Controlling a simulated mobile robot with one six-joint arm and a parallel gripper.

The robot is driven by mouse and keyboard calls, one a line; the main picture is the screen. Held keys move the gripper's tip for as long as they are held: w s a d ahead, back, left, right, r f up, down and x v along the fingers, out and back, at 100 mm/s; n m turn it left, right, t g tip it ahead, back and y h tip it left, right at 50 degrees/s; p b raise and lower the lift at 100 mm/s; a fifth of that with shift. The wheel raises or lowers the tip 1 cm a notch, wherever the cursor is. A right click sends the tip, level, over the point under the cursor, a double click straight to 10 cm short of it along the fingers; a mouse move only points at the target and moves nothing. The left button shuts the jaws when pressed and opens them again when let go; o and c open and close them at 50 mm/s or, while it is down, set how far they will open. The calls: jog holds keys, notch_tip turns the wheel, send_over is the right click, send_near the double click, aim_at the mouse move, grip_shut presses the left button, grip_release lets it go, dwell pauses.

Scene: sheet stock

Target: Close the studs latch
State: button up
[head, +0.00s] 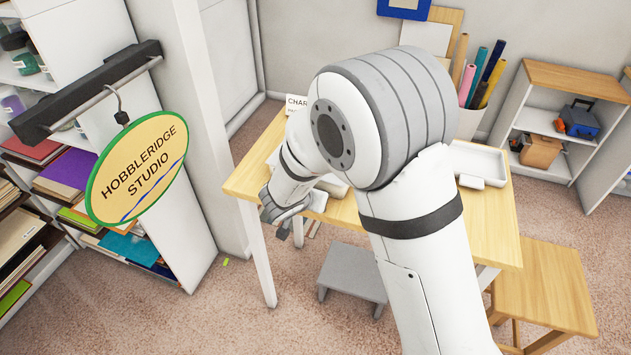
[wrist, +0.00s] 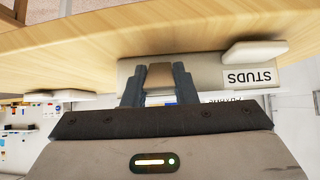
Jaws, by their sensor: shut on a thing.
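In the wrist view, a pale grey case (wrist: 208,66) carries a label reading STUDS (wrist: 249,77), which appears upside down. A brown latch piece (wrist: 160,74) is at the case's front, between the dark fingers of my gripper (wrist: 159,88). The fingers are shut on this latch. In the head view my gripper (head: 284,222) is at the table's front left edge, beside a pale box-like thing partly hidden by my arm. Whether the latch is fastened cannot be told.
The wooden table (head: 487,225) also bears a white tray (head: 478,158). A grey step stool (head: 352,272) is below the front edge and a wooden stool (head: 545,290) stands at right. A hanging sign (head: 138,168) and shelves are at left.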

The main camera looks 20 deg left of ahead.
jog(key=shift+w+r+g+p, duration=0.1)
jog(key=shift+g+p, duration=0.3)
jog(key=shift+p, duration=0.7)
jog(key=o, duration=1)
jog(key=shift+p+v, duration=0.5)
jog(key=shift+v, duration=3.4)
